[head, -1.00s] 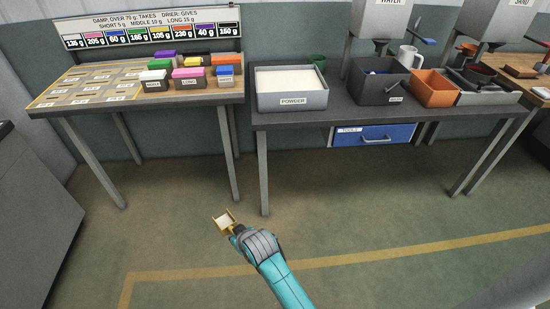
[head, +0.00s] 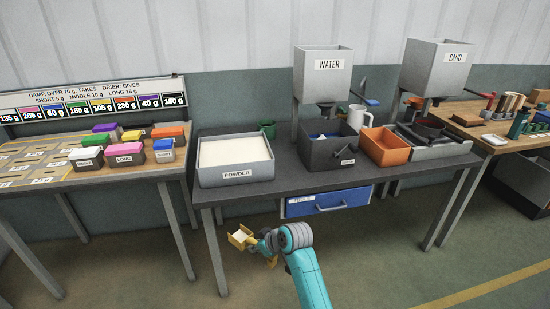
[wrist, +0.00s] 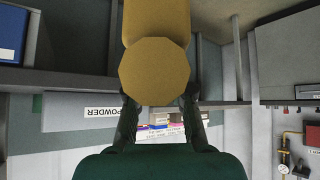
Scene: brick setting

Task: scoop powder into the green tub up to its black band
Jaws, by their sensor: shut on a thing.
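My gripper (head: 262,247) is shut on a yellow scoop (head: 240,237), held in front of the table and lower than its top. The scoop's bowl shows pale content, likely powder. In the wrist view the scoop's yellow handle (wrist: 155,70) sits between the fingers. The green tub (head: 267,129) stands at the back of the table, partly hidden behind the powder bin; its black band cannot be made out. A bit of green beside the bin in the wrist view (wrist: 37,103) looks like the tub. The grey powder bin (head: 236,175), labelled POWDER, holds a flat white fill.
The dark table (head: 290,188) has a blue tools drawer (head: 328,203) under its front edge. Right of the bin stand a dark bin (head: 330,155), an orange box (head: 384,148), a white mug (head: 358,116) and the water (head: 329,77) and sand (head: 436,70) hoppers. Colored blocks lie left.

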